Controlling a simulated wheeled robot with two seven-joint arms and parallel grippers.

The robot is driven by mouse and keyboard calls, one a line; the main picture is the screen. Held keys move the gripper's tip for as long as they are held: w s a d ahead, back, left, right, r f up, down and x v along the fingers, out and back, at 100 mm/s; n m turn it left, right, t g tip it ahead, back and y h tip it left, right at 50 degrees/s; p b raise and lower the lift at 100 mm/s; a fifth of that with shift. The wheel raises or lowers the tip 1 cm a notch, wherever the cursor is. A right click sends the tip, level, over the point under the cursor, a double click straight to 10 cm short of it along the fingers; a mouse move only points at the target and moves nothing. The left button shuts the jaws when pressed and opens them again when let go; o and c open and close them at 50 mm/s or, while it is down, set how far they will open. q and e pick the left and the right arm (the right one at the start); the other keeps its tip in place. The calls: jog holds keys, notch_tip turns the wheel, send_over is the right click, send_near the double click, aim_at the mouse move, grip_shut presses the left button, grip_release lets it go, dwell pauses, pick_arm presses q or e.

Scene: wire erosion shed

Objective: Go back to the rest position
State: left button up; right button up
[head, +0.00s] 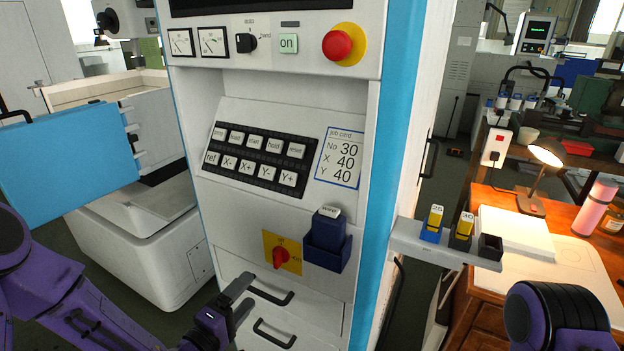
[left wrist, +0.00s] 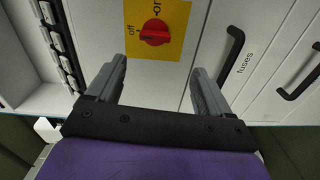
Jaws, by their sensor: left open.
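My left gripper (head: 240,293) is at the lower middle of the head view, in front of the white machine cabinet (head: 235,225) and below its red rotary switch (head: 279,257). Its two jaws stand apart in the left wrist view (left wrist: 159,72), with nothing between them. The red switch (left wrist: 154,32) on its yellow plate shows just beyond the fingertips there, clear of the jaws. My right gripper is out of sight; only a purple and black part of my right arm shows at the lower right of the head view.
Drawer handles (head: 271,291) stick out beside my left gripper. A blue holder (head: 327,240) marked "wire" is on the cabinet. A small shelf (head: 436,249) with yellow-topped blocks juts out at its right. A wooden desk (head: 485,285) with a lamp (head: 540,160) stands further right.

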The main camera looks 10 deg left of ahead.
pick_arm(q)
jog(key=s+a+f+m+g+y, duration=0.2)
jog(key=s+a+f+g+y, duration=0.15)
jog(key=f, duration=0.45)
jog(key=s+a+f+m+g+y, duration=0.1)
jog(key=s+a+f+g+y, duration=0.15)
jog(key=s+f+g, duration=0.4)
jog(key=s+a+f+m+g+y, duration=0.1)
jog(key=s+f, duration=0.4)
jog(key=s, duration=0.3)
jog(key=s+a+f+m+g+y, duration=0.2)
jog(key=s+f, duration=0.4)
jog(key=s, duration=0.3)
jog(key=shift+s+a, duration=0.25)
